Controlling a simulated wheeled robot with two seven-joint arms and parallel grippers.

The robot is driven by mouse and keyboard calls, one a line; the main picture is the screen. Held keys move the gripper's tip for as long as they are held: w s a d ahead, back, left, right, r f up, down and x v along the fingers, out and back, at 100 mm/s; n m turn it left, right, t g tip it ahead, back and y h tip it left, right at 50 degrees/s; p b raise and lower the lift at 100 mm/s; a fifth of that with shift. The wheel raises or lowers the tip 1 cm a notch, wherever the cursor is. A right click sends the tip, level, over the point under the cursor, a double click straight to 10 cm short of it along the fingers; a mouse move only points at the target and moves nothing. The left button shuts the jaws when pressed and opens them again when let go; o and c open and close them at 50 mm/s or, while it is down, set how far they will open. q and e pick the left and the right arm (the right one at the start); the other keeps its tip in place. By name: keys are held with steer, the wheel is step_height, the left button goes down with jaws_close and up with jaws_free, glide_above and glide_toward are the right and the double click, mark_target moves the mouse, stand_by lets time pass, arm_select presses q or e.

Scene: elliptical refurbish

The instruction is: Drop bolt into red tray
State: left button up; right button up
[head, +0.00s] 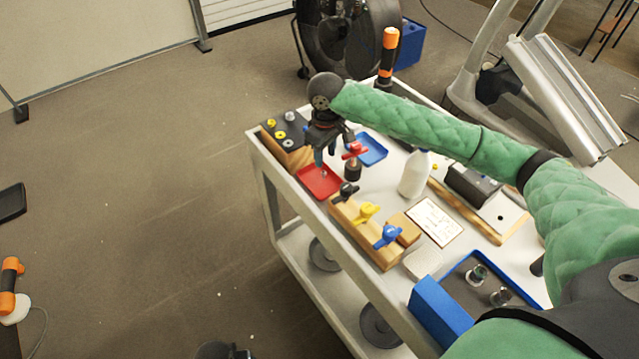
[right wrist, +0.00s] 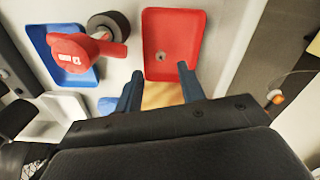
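The red tray (head: 314,184) lies flat on the white cart near its left edge, and it also shows in the right wrist view (right wrist: 185,25). A small grey piece that looks like the bolt (right wrist: 160,56) lies on the tray floor, apart from my fingers. My right gripper (head: 325,160) is above the tray with its fingers pointing down. In the right wrist view its two blue fingertips (right wrist: 157,80) are spread apart with nothing between them. My left gripper is not seen.
A blue tray (head: 372,150) and a red-handled valve (head: 354,150) stand beside the red tray. A wooden block with coloured valves (head: 365,214) is in front. A white bottle (head: 414,174) stands to the right. A dark-topped block with small parts (head: 285,132) is behind left.

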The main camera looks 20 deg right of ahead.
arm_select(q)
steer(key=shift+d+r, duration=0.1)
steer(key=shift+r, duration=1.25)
arm_select(e)
steer(key=shift+r, duration=1.6)
